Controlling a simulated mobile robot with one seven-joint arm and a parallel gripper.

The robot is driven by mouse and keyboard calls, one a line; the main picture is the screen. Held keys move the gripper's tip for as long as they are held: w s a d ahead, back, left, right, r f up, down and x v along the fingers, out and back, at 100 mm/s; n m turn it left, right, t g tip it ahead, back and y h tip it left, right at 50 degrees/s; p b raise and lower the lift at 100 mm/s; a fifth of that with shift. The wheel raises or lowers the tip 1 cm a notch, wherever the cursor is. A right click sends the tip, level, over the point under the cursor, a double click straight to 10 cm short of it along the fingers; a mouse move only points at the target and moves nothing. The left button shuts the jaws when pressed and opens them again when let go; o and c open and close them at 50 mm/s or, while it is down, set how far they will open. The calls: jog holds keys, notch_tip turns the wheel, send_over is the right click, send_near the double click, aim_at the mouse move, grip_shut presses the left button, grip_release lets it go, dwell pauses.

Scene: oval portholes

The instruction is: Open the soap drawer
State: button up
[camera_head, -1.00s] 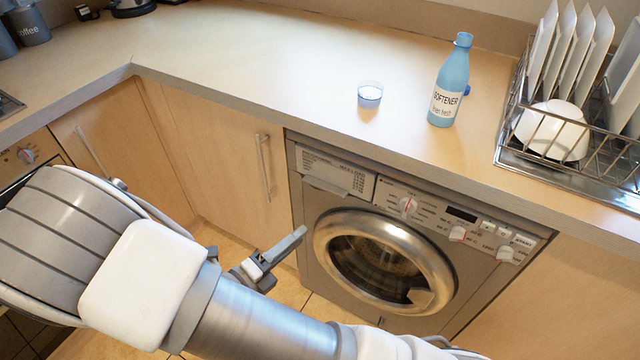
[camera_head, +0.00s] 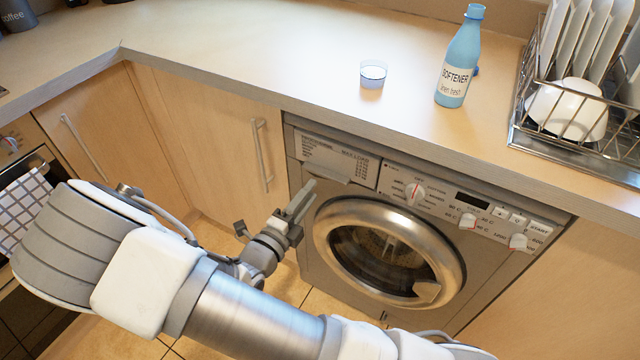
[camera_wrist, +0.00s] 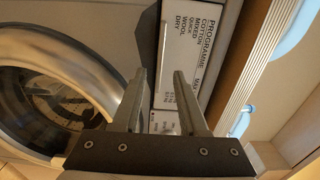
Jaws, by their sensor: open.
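The soap drawer (camera_head: 336,156) is the pale panel with printed text at the upper left of the washing machine (camera_head: 310,250). It looks flush with the front in the head view. Its printed face (camera_wrist: 190,50) fills the upper middle of the wrist view, with a dark recess along its left edge. My gripper (camera_head: 272,214) is in front of the machine's left side, a little below and left of the drawer. In the wrist view its two fingers (camera_wrist: 158,92) stand apart with nothing between them and point towards the drawer. I cannot tell the remaining distance to the drawer.
The round glass door (camera_head: 390,252) is shut just below the drawer. The worktop (camera_head: 250,70) overhangs above, holding a measuring cup (camera_head: 373,75), a blue softener bottle (camera_head: 458,65) and a dish rack (camera_head: 575,150). A cupboard handle (camera_head: 261,155) stands out left of the machine.

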aim_at(323, 177)
jog(key=shift+b+x, duration=0.6)
jog(key=shift+x, duration=2.15)
grip_shut()
